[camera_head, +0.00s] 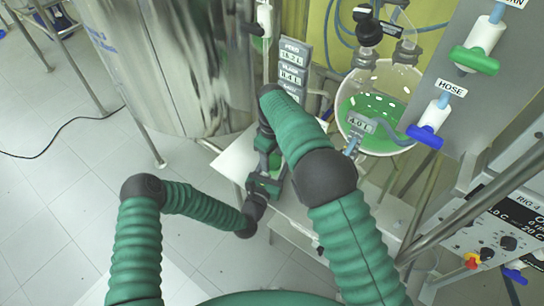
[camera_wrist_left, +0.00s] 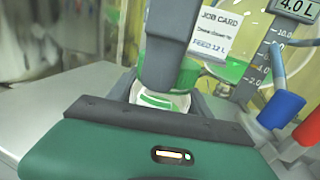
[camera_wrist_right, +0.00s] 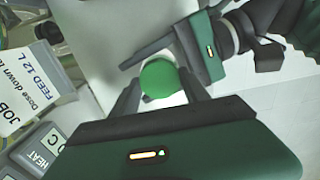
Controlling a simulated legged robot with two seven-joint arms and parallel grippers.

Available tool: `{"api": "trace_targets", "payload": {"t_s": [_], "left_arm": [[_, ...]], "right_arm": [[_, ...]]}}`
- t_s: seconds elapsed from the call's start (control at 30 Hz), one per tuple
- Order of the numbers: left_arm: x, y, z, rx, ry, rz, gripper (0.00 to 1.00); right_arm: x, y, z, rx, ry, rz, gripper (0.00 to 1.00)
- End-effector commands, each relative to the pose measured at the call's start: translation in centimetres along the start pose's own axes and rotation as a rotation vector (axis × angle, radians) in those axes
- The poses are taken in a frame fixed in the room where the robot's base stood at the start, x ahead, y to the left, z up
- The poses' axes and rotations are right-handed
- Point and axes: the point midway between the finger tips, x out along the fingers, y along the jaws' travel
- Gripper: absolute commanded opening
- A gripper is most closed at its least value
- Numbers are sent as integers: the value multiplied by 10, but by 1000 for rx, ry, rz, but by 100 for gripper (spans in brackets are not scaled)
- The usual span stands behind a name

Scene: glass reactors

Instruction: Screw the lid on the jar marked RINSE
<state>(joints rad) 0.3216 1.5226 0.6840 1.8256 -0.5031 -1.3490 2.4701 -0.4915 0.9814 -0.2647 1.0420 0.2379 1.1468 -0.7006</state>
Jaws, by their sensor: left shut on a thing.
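The jar (camera_wrist_left: 160,101), with a pale label and a green band, stands between the fingers of my left gripper (camera_wrist_left: 165,105); the marking is not readable. My left gripper is shut on it from the side, also seen in the right wrist view (camera_wrist_right: 178,52). The round green lid (camera_wrist_right: 160,79) shows from above between the fingertips of my right gripper (camera_wrist_right: 160,85). Whether these fingers press on the lid or only flank it is not clear. In the left wrist view my right gripper comes down over the jar. The jar's rim and the lid's seating are hidden.
A white bench top (camera_head: 232,165) lies under the grippers. A glass reactor (camera_head: 385,105) with green liquid stands at the right, beside a panel with blue and green valve handles. A steel vessel (camera_head: 170,60) stands at the left. A job card (camera_wrist_right: 28,90) and display boxes are close by.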

Motion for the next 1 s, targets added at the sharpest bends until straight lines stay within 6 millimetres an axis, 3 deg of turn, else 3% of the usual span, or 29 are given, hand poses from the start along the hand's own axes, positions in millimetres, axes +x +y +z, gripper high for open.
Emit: {"api": "trace_targets", "payload": {"t_s": [0.03, 0.3, 0.47, 0.8, 0.93, 0.97, 1.0], "left_arm": [[0, 0, 0, 0, 0, 0, 0], [0, 0, 0, 0, 0, 0, 0], [0, 0, 0, 0, 0, 0, 0], [0, 0, 0, 0, 1, 0, 0], [0, 0, 0, 0, 1, 0, 0], [0, 0, 0, 0, 1, 0, 0], [0, 0, 0, 0, 1, -1, 0]], "right_arm": [[0, 0, 0, 0, 0, 1, 39], [0, 1, 0, 0, 1, 1, 4], [0, 1, 0, 97, 1, 2, 4], [0, 1, 0, 885, 2, 2, 4], [0, 0, 0, 871, 2, 1, 4], [0, 0, -1, 870, 2, 1, 54], [0, 0, -1, 870, 2, 1, 59]]}}
